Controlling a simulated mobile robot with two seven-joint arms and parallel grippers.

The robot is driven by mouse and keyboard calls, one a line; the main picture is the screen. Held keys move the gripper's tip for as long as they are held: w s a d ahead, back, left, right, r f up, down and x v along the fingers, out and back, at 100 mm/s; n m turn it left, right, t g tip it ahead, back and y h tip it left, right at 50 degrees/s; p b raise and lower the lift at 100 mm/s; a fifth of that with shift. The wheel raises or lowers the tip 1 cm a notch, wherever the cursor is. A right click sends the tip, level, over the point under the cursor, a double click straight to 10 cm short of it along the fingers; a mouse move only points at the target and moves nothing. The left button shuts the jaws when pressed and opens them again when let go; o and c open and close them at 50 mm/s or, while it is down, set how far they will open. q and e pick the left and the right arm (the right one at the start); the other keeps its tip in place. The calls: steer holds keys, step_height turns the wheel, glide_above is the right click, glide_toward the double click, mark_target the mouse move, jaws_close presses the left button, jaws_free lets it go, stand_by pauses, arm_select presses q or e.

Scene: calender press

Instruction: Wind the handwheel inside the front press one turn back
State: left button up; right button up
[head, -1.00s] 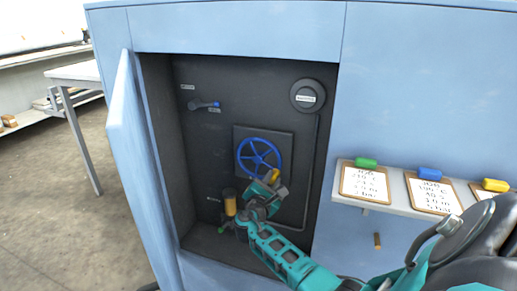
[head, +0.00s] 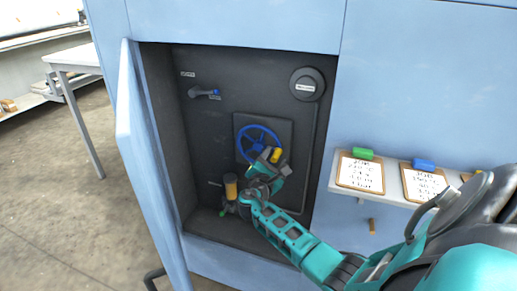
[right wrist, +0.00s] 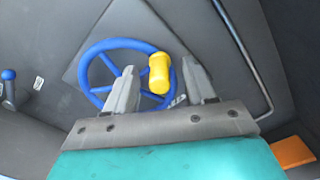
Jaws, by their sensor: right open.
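The blue handwheel (head: 252,139) sits on a dark square plate inside the open cabinet of the press. It has spokes and a yellow knob (head: 276,155) at its lower right rim. In the right wrist view the wheel (right wrist: 103,47) lies ahead, and the yellow knob (right wrist: 159,73) stands between my two fingers. My right gripper (head: 268,155) is open, its fingers on either side of the knob. I cannot tell whether a finger touches it. The lower right part of the wheel is hidden behind the gripper in the head view. My left gripper is not in view.
The blue cabinet door (head: 132,140) stands open at the left. A shelf with clipboards (head: 360,172) juts out at the right, near my arm.

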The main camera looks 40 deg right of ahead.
steer(key=shift+o, duration=0.7)
steer(key=shift+a, duration=0.1)
steer(key=shift+s+a, duration=0.1)
steer(key=shift+a, duration=0.1)
steer(key=p+v, duration=0.2)
steer(key=v, duration=0.2)
steer(key=shift+s+a, duration=0.1)
steer(key=shift+p+v, duration=0.45)
steer(key=shift+v, duration=0.65)
